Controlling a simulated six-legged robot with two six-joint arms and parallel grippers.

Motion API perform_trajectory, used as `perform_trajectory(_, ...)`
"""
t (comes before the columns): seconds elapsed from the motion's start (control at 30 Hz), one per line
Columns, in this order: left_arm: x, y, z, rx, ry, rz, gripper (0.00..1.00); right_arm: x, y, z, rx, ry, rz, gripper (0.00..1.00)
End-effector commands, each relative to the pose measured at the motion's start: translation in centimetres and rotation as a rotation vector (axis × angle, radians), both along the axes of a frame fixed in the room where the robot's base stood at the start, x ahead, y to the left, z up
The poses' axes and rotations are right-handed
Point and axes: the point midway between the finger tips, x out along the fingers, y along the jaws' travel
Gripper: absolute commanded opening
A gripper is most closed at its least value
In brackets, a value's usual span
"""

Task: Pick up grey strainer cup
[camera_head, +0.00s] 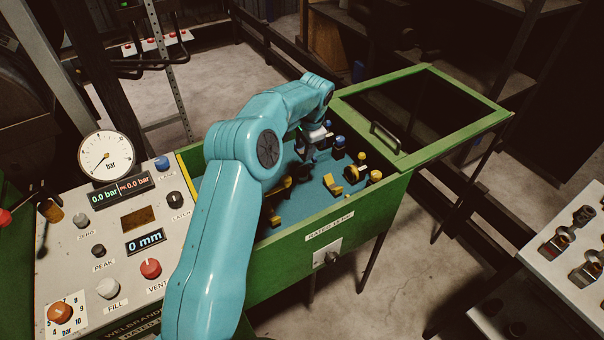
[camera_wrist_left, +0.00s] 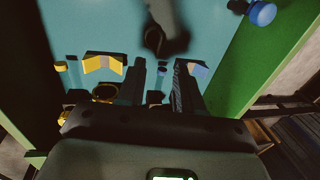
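My left arm reaches into a green-walled tub with a teal floor. In the head view my left gripper (camera_head: 312,138) is small and partly hidden by its own wrist. In the left wrist view its two dark fingers (camera_wrist_left: 158,72) stand apart with a gap between them, and I see nothing held. A dark grey rounded object (camera_wrist_left: 165,38) lies ahead of the fingertips, apart from them. It may be the grey strainer cup, but it is too dark to be sure. My right gripper is not in view.
Yellow blocks (camera_head: 333,185), a brass fitting (camera_head: 355,171) and blue-topped parts stand in the tub (camera_head: 330,235). Its green-framed lid (camera_head: 455,135) is open at the right. A control panel (camera_head: 120,235) with a gauge stands left, and a white table (camera_head: 545,290) with fittings at right.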

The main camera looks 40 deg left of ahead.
Motion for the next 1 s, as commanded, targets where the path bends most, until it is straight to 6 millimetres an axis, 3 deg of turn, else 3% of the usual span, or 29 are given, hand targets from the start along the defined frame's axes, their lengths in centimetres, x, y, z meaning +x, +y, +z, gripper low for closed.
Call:
perform_trajectory(0.6,0.7,1.7,-7.6,-0.001,0.002,0.0,0.36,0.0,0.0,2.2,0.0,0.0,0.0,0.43)
perform_trajectory(0.87,0.8,1.8,-8.0,-0.001,0.0,0.0,0.36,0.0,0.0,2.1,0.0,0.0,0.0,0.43)
perform_trajectory(1.0,0.8,1.8,-8.0,-0.001,0.001,0.0,0.0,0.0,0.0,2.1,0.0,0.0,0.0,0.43)
